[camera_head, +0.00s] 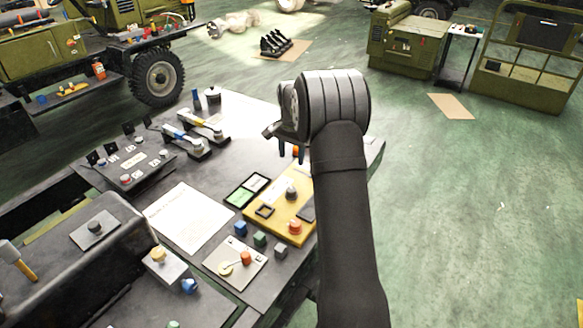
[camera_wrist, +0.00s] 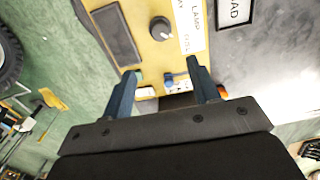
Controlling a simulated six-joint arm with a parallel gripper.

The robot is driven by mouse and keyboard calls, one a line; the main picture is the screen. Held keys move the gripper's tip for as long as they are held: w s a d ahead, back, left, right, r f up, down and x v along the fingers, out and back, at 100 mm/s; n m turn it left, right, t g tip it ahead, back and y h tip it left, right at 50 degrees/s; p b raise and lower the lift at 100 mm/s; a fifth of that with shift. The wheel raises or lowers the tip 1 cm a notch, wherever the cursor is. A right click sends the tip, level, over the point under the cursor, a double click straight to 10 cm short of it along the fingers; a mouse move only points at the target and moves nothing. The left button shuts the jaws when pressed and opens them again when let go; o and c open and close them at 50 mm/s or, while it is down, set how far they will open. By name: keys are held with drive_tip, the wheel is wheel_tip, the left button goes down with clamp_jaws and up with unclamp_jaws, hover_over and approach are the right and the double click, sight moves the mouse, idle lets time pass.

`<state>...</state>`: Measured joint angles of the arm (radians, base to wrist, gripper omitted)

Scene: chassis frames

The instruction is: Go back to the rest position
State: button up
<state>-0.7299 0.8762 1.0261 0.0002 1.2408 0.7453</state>
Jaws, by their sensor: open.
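My gripper shows in the wrist view (camera_wrist: 162,88), with its two dark blue fingers apart and nothing between them that it grips. Beyond the fingers is the yellow panel (camera_wrist: 140,40) with a black knob (camera_wrist: 160,29) and a label. In the head view my dark arm reaches up over the right side of the workbench (camera_head: 245,150).
A white paper (camera_head: 188,218), small blue and green cubes (camera_head: 260,239), a plate with round knobs (camera_head: 235,262) and a switch box (camera_head: 130,160) lie on the bench. Green floor (camera_head: 450,200) is open to the right. Green vehicles stand at the back.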

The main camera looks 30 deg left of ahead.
sight(292, 189)
drive_tip(key=shift+r, duration=0.95)
drive_tip(key=shift+f, duration=0.1)
wheel_tip(292, 189, down, 17)
drive_tip(key=shift+f, duration=0.15)
